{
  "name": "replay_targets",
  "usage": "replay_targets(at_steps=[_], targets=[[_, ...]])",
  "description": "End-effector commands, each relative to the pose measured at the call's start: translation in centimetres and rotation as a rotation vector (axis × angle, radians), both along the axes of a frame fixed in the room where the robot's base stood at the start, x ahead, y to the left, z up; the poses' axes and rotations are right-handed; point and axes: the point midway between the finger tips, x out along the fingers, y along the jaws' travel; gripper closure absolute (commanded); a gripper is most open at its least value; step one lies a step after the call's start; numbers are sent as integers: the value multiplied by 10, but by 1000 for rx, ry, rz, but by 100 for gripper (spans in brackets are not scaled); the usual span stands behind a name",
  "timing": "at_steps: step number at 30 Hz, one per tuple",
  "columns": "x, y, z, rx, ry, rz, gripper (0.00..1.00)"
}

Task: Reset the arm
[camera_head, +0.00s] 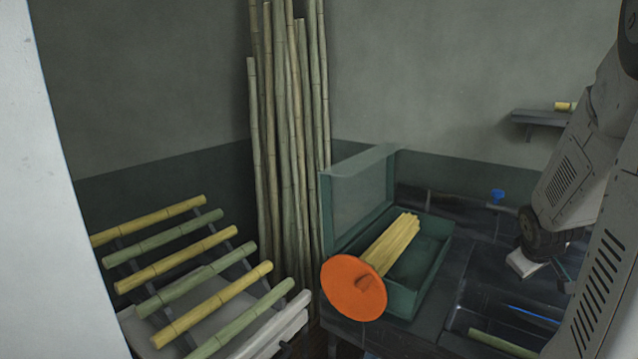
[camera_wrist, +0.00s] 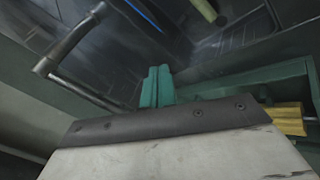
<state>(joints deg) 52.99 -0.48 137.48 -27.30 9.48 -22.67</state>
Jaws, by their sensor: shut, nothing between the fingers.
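My arm comes in from the right side of the head view and is bent downward over the dark counter. My gripper (camera_head: 566,271) is partly hidden by the arm there. In the wrist view its teal fingers (camera_wrist: 157,84) are together, with nothing between them.
An open green box (camera_head: 432,262) with yellow cane sticks (camera_head: 392,243) stands on the counter (camera_head: 440,205), an orange disc (camera_head: 353,288) at its front. A sink holding a cane (camera_head: 503,344) is at lower right. A rack of canes (camera_head: 180,290) stands left; tall canes (camera_head: 290,130) lean behind.

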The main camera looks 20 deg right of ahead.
Motion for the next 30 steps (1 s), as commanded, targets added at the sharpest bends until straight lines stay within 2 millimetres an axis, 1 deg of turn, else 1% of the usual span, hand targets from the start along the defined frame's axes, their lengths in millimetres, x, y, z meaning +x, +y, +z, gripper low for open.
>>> replay_targets(at_steps=[1,2,3,5,6,8,9,11,12,15,18,21,25,30], targets=[[0,32,9,60,20,-49,100],[-2,52,12,102,35,-86,100],[-6,79,18,158,58,-132,100],[-13,125,27,241,93,-189,100],[-19,154,34,292,116,-220,100],[-29,198,44,361,154,-247,100],[-37,227,50,402,179,-256,100],[-50,266,60,454,214,-251,100],[-59,289,67,482,234,-237,100],[-79,336,81,526,264,-160,100],[-87,365,91,532,244,-48,100],[-90,380,99,518,216,41,100],[-91,388,104,509,204,98,100],[-90,390,104,508,207,108,100]])
